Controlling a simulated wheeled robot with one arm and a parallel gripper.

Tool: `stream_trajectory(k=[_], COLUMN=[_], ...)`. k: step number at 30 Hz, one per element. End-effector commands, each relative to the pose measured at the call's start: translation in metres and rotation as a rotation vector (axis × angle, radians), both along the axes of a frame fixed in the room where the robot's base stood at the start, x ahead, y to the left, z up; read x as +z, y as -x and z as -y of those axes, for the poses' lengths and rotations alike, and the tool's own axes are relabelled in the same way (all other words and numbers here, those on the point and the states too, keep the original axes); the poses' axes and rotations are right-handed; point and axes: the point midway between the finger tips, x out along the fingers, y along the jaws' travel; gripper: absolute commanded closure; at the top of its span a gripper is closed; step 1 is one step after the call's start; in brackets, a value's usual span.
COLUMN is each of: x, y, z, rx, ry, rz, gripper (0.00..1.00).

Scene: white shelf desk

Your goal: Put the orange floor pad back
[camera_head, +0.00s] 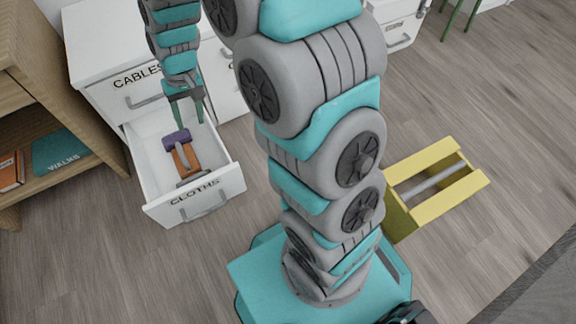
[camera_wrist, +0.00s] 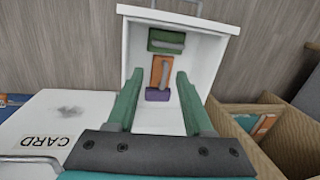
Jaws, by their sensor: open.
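An orange pad (camera_head: 181,162) with a grey handle lies in the open drawer labelled CLOTHS (camera_head: 229,181). In the wrist view the orange pad (camera_wrist: 156,72) lies between a green pad (camera_wrist: 157,46) and a purple pad (camera_wrist: 158,96). The purple pad also shows in the head view (camera_head: 174,139); the green one is mostly hidden there by the drawer front. My gripper (camera_head: 190,112) is open and empty above the back of the drawer, pointing down. In the wrist view its green fingers (camera_wrist: 158,76) stand apart on either side of the drawer's contents.
A yellow open-topped carrier (camera_head: 398,208) with a grey bar stands on the floor at right. The white cabinet's CABLES drawer (camera_head: 118,99) is shut. A wooden shelf (camera_head: 75,170) with a teal WALKS book (camera_head: 60,150) stands at left. Floor in front of the drawer is clear.

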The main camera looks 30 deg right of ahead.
Motion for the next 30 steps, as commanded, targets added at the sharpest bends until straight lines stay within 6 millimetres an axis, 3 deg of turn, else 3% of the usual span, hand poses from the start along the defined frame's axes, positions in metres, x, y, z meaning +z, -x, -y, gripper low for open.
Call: stream_trajectory(k=[1, 6, 15, 24, 30], x=[0.015, 0.049, 0.091, 0.108, 0.109], y=[0.014, 0.066, 0.167, 0.263, 0.293], z=[0.007, 0.028, 0.064, 0.093, 0.101], rx=[0.003, 0.014, 0.014, -0.007, -0.017], ry=[0.007, 0.033, 0.09, 0.145, 0.162], rz=[0.004, -0.016, -0.05, -0.089, -0.103], gripper=[0.48, 0.48, 0.48, 0.48, 0.48])
